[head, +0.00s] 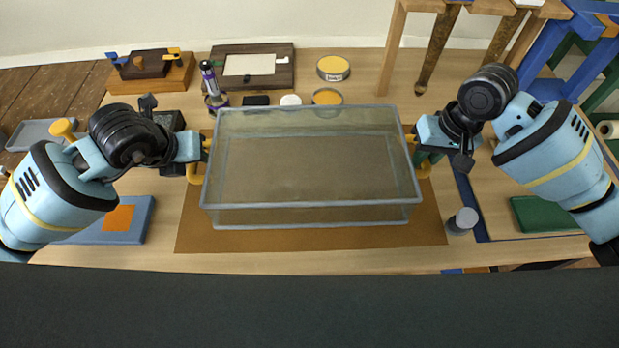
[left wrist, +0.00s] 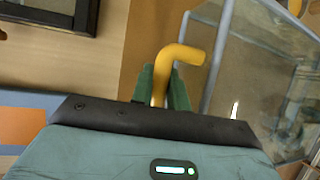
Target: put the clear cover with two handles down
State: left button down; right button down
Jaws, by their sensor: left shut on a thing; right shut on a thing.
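The clear cover (head: 310,205) is a large see-through box with grey edges, level in the middle of the head view, over a brown mat (head: 300,240). It has a yellow handle at each end. My left gripper (head: 196,160) is shut on the left handle, which also shows as a bent yellow bar (left wrist: 183,54) between green fingers in the left wrist view. My right gripper (head: 421,158) is shut on the right handle (head: 424,170), partly hidden by the gripper. I cannot tell whether the cover's lower edge touches the mat.
Behind the cover are yellow-topped tins (head: 333,67), a framed panel (head: 252,66) and a small bottle (head: 211,82). A grey-topped jar (head: 462,221) stands close to the cover's right front corner. A blue-grey block with an orange patch (head: 118,218) lies at left.

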pick_arm(q)
jog(key=shift+d+f, duration=0.15)
jog(key=shift+f, duration=0.4)
pick_arm(e)
jog(key=shift+a+f, duration=0.1)
jog(key=shift+f, duration=0.45)
pick_arm(q)
jog(key=c, duration=1.8)
grip_release()
jog(key=shift+f, duration=0.2)
pick_arm(e)
jog(key=c, duration=1.8)
grip_release()
jog(key=shift+f, duration=0.2)
pick_arm(q)
jog(key=o, duration=0.4)
pick_arm(e)
jog(key=o, duration=0.4)
pick_arm(q)
jog(key=shift+o, duration=0.2)
pick_arm(e)
jog(key=shift+o, duration=0.2)
pick_arm(q)
jog(key=shift+r, duration=0.1)
jog(key=v, duration=1.2)
pick_arm(e)
jog(key=shift+r, duration=0.1)
jog(key=v, duration=1.2)
